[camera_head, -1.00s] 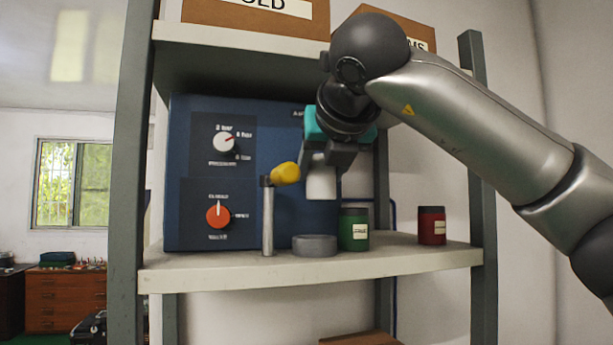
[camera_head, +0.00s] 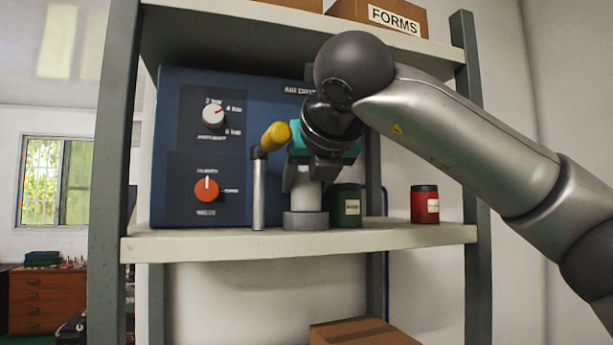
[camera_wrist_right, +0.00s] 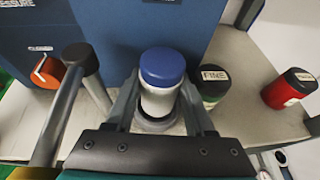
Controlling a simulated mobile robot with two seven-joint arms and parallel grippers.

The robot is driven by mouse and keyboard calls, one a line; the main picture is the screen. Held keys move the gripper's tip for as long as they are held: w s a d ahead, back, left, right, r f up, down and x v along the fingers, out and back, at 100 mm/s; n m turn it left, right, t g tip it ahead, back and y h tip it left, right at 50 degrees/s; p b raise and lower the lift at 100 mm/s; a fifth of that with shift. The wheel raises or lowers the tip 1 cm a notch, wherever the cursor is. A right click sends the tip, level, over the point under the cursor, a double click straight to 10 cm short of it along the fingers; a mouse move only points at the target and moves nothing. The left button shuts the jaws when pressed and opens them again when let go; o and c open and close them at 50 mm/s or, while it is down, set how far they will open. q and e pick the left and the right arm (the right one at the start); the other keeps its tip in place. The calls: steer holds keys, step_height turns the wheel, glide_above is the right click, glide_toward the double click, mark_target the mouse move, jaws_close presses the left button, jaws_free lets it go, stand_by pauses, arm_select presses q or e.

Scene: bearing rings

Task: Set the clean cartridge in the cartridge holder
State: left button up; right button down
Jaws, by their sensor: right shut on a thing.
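The clean cartridge is a white cylinder (camera_head: 306,196) standing upright, with a blue top that shows in the right wrist view (camera_wrist_right: 162,66). My right gripper (camera_head: 305,180) is shut around the cartridge. The cartridge holder is a low grey ring (camera_head: 306,221) on the shelf. The cartridge's lower end is at the holder's opening and looks in line with it. I cannot tell how deep it sits, because the ring hides its bottom. In the right wrist view the holder (camera_wrist_right: 150,123) shows just under the cartridge. My left gripper is out of view.
A grey post (camera_head: 259,190) with a yellow-ended lever (camera_head: 276,136) stands close left of the gripper. A green jar (camera_head: 346,206) is close on the right, a red jar (camera_head: 425,204) farther right. The blue air dryer (camera_head: 240,120) stands behind. An upper shelf (camera_head: 290,22) is overhead.

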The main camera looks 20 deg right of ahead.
stand_by(0.7)
steer(key=shift+b, duration=0.35)
stand_by(0.4)
stand_by(0.5)
steer(key=shift+f+b, duration=0.6)
steer(key=shift+b, duration=0.2)
steer(key=c, duration=0.5)
jaws_free()
steer(key=shift+s, duration=0.1)
steer(key=shift+c, duration=0.2)
steer(key=shift+s, duration=0.1)
